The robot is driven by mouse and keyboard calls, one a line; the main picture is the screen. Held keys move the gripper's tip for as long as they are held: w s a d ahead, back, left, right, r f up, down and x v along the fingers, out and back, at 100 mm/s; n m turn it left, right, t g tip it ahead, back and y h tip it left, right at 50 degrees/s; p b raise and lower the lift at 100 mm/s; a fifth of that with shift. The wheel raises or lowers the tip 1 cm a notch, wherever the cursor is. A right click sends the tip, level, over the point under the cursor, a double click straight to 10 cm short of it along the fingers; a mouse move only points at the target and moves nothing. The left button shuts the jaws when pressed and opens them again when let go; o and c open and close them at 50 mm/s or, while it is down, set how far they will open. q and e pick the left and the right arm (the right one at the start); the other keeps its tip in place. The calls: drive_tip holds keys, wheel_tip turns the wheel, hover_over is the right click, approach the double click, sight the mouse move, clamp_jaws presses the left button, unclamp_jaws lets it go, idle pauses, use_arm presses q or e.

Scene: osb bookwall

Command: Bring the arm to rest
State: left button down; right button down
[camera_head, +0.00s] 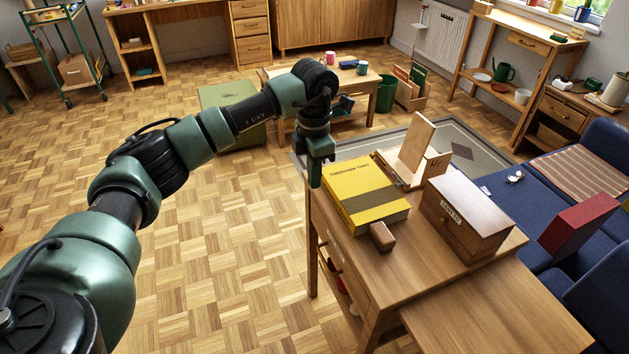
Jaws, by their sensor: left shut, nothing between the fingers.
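My left arm (180,146) is green and black and comes in from the lower left. It reaches out to the wooden side table and bends down at its far end. My left gripper (315,184) points down at the table's back left edge, just left of the yellow book (362,188). It is shut with nothing in it. Whether its tips touch the table or book I cannot tell. My right gripper is not in view.
The side table (423,259) holds the yellow book, a small brown block (382,237), a wooden box (466,217) and a wooden stand (413,156). A blue sofa (560,195) is on the right. The parquet floor (220,270) left of the table is clear.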

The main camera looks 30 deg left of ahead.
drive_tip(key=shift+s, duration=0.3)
